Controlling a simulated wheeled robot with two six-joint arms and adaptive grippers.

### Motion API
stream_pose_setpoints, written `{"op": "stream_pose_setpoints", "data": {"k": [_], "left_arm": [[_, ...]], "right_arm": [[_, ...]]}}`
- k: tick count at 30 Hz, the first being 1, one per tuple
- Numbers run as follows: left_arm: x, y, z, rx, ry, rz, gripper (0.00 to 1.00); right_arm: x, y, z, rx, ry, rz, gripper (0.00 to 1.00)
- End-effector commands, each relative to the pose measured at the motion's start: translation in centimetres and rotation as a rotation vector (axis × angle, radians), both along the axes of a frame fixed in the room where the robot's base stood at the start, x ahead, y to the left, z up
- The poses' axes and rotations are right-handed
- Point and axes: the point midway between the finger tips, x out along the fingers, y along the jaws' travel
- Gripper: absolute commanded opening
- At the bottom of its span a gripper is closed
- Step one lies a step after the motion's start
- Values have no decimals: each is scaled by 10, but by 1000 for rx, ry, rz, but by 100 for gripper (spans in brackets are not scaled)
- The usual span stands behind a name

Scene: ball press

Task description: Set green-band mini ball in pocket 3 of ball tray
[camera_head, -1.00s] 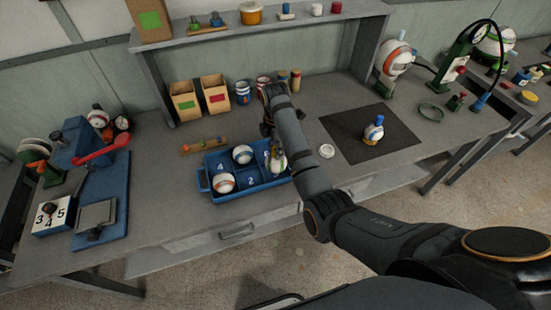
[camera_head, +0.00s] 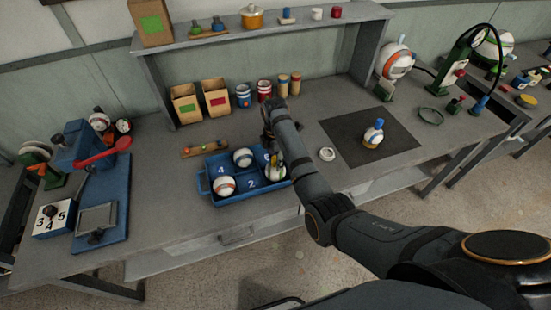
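The blue ball tray (camera_head: 236,202) stands on the bench with number labels in its pockets; I can read 4 and 2. An orange-band ball (camera_head: 224,187) sits in the near left part, and a ball with a darker band (camera_head: 243,157) sits in the back row. A white ball with some green (camera_head: 275,172) is at the tray's right end. My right gripper (camera_head: 270,150) points down right at that ball; its fingertips are mostly hidden by my arm, so I cannot tell its grip. The label under that ball is hidden. My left gripper is out of view.
A dark mat (camera_head: 350,142) carries a blue-topped bottle-like item (camera_head: 373,134). A blue press with a red lever (camera_head: 103,150) stands at left. A wooden strip with small pegs (camera_head: 205,148) lies behind the tray.

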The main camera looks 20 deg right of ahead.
Motion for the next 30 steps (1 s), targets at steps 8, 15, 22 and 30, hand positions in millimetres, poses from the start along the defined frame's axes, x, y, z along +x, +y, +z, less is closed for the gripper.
{"op": "stream_pose_setpoints", "data": {"k": [8, 15, 22, 30], "left_arm": [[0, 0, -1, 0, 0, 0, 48], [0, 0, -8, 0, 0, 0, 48], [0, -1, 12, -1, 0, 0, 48], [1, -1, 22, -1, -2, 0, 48]], "right_arm": [[1, 0, 5, 0, -2, 0, 47], [2, 1, 56, 1, -7, 0, 47], [0, 1, 115, 0, 1, 0, 47], [0, 1, 124, 0, 1, 0, 47]]}}
